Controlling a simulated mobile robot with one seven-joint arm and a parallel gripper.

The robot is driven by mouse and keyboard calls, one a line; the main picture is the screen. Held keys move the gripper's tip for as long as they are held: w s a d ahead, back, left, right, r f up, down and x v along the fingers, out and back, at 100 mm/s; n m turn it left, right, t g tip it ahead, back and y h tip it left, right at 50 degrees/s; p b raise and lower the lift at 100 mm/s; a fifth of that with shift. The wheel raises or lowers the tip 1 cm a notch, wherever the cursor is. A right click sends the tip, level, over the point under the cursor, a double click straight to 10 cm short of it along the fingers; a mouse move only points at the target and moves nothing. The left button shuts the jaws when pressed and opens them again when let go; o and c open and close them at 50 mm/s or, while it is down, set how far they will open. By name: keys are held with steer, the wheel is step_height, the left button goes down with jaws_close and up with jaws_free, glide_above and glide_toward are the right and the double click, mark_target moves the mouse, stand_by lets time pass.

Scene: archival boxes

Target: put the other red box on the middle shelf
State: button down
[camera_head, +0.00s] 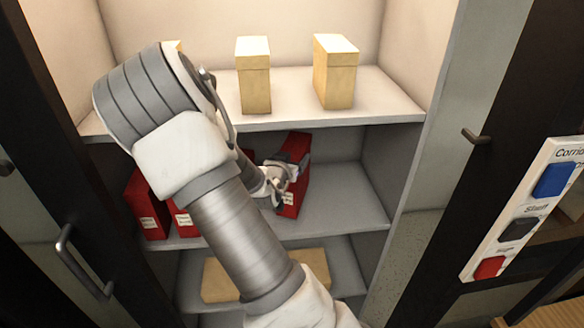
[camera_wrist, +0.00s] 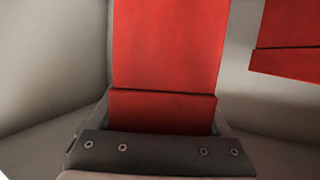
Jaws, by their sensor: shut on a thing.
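A red box (camera_head: 294,186) with a white label is at the middle shelf (camera_head: 346,206), right of the other red boxes. My gripper (camera_head: 281,178) is shut on this box, with my arm reaching in from the front. The held box also fills the middle of the wrist view (camera_wrist: 166,50), between the fingers of my gripper (camera_wrist: 162,125). It stands nearly upright; I cannot tell whether its base touches the shelf. Two red boxes, one at the far left (camera_head: 140,208) and one beside it (camera_head: 183,220), stand on the same shelf, partly hidden by my arm.
The top shelf (camera_head: 390,105) holds yellow boxes (camera_head: 253,85), (camera_head: 335,75). A tan box (camera_head: 222,284) lies on the lower shelf. The middle shelf is clear to the right of the held box. A sign panel (camera_head: 520,212) with blue, dark and red patches is at right.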

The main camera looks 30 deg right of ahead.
steer(key=shift+f, duration=2.15)
jaws_free()
steer(key=shift+r, duration=0.15)
